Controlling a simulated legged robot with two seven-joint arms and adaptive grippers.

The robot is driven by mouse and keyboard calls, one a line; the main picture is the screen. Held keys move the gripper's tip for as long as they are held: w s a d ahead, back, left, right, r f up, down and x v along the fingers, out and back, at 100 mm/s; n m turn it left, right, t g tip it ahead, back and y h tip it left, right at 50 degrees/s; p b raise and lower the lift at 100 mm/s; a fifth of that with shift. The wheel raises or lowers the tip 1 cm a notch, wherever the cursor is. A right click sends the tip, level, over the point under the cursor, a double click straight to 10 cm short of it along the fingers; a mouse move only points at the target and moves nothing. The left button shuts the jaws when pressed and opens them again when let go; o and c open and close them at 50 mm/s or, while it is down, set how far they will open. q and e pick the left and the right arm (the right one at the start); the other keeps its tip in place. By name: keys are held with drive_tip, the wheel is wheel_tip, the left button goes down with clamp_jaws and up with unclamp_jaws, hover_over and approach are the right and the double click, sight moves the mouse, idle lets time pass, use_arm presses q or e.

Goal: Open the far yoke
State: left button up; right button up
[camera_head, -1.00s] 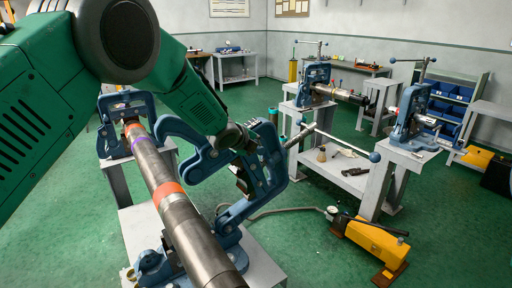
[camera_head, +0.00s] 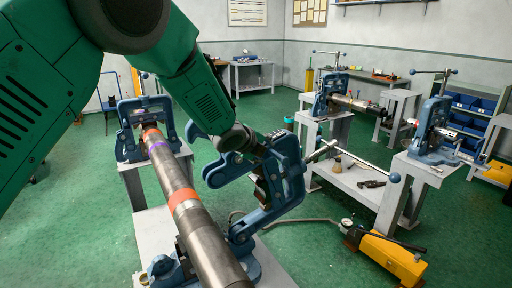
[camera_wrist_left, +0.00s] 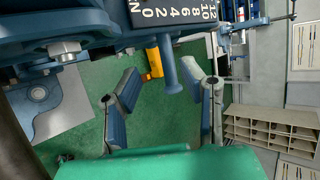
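A steel pipe (camera_head: 190,213) with an orange band lies through two blue vises. The far vise yoke (camera_head: 147,114) stands upright around the pipe's far end. The near vise's blue yoke (camera_head: 285,170) is tilted over to the right, off the pipe, with its screw bar pointing right. My left gripper (camera_head: 262,183) is at this tilted yoke, partly hidden by it. In the left wrist view its two blue-padded fingers (camera_wrist_left: 165,100) are spread apart, with a blue peg (camera_wrist_left: 171,75) showing between them. Contact with the yoke cannot be told. My right gripper is out of view.
A bench (camera_head: 352,182) with more vises stands at the right. A yellow pump (camera_head: 385,255) with a hose lies on the floor to the right of the near vise. Green floor (camera_head: 95,215) is clear at the left. Blue bins (camera_head: 470,103) stand behind.

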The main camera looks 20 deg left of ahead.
use_arm(q)
drive_tip(key=v, duration=0.6)
drive_tip(key=shift+s+a+r, duration=0.2)
drive_tip(key=shift+a, duration=0.05)
drive_tip(key=shift+f, duration=0.1)
